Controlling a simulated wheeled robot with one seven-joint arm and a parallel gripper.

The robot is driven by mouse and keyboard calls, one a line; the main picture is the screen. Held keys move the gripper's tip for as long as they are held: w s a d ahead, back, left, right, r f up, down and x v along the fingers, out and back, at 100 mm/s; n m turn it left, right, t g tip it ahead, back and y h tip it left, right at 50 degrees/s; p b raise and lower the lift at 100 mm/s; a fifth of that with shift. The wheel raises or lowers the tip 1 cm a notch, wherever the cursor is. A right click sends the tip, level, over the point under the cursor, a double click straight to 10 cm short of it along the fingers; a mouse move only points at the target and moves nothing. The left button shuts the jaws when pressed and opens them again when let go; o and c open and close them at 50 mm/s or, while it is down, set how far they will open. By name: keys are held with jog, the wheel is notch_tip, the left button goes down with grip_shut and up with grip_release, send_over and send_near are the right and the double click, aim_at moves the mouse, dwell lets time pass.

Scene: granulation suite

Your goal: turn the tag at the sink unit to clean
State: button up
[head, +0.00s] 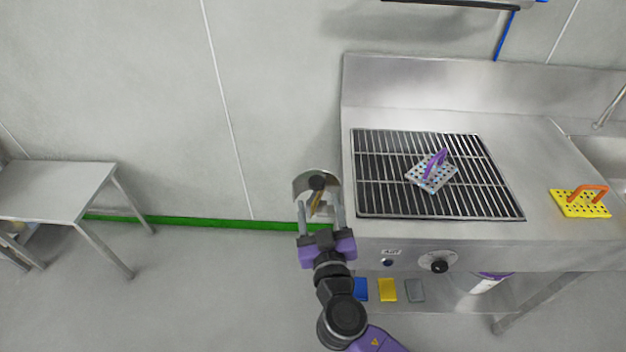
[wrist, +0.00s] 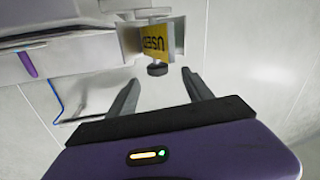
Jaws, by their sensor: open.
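The tag (wrist: 153,42) is a yellow plate with dark letters reading "USED", in a pale metal holder (wrist: 179,38) at the side of the sink unit (head: 450,235). A black knob (wrist: 157,69) sits at the tag's near end. In the head view the knob (head: 317,183) shows on the holder at the unit's left end, with a yellow edge of the tag below it. My gripper (head: 320,208) is open and empty. In the wrist view its fingertips (wrist: 160,80) lie on either side of the knob, just short of it, with no clear contact.
A grate (head: 390,185) on the unit holds a perforated plate with a purple handle (head: 432,174). A yellow one with an orange handle (head: 581,204) lies near the basin. A dial (head: 438,262) is on the front. A steel table (head: 60,188) stands left; the floor between is clear.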

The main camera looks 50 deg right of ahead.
aim_at(318, 188)
jog(key=shift+r+m+h, duration=0.2)
jog(key=shift+m+h, duration=0.1)
jog(key=shift+m, duration=0.6)
jog(key=shift+d, duration=0.2)
jog(key=p+x, duration=0.2)
jog(key=x, duration=0.4)
jog(key=shift+w+d+r+p, duration=0.1)
jog(key=shift+w+d+p, duration=0.15)
jog(key=shift+p, duration=0.1)
jog(key=shift+w+d, duration=0.3)
jog(key=shift+w, duration=0.05)
grip_shut()
